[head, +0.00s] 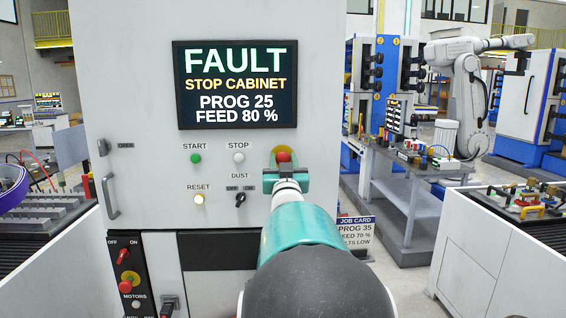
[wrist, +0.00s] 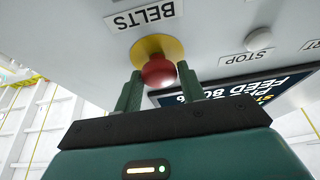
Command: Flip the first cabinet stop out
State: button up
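A grey machine cabinet (head: 150,90) fills the left and middle of the head view. A red mushroom knob (head: 283,156) on a yellow base sits on its front panel, below and right of the screen. In the wrist view the red knob (wrist: 158,72) and yellow base (wrist: 150,47) lie beside an upside-down label reading BELTS (wrist: 143,16). My gripper (wrist: 160,76) has one finger on each side of the knob, with almost no gap, and looks shut on it. A lower red knob on yellow (head: 125,286) shows above the MOTORS label.
The screen (head: 235,84) reads FAULT, STOP CABINET, PROG 25, FEED 80 %. START (head: 195,158), STOP (head: 239,158), a lit RESET (head: 199,198) and a DUST selector (head: 240,199) are left of my gripper. A job card (head: 357,232) and a white bench (head: 490,240) stand right.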

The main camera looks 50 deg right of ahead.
grip_shut()
jog(key=shift+s+a, duration=0.55)
jog(key=shift+a, duration=0.15)
jog(key=shift+f, duration=0.1)
